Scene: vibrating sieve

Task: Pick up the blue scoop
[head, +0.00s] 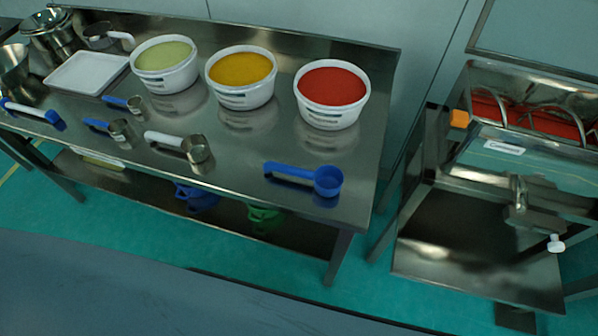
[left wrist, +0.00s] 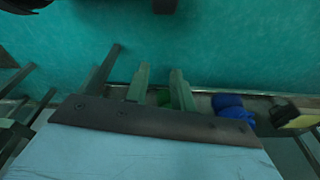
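The blue scoop (head: 326,181) lies on the steel table (head: 240,190) near its front right corner, its round cup to the right and its handle pointing left. Nothing holds it. Neither gripper shows in the head view. In the left wrist view, what looks like part of my left gripper (left wrist: 160,88) is low in the frame, over the floor and lower shelf area. My right gripper is in neither view.
Tubs of red (head: 332,92), yellow (head: 241,75) and green (head: 165,63) material stand behind the scoop. A white-handled metal scoop (head: 195,148) lies to its left, with smaller blue-handled ones beyond. The sieve machine (head: 530,130) stands right. The tabletop around the blue scoop is clear.

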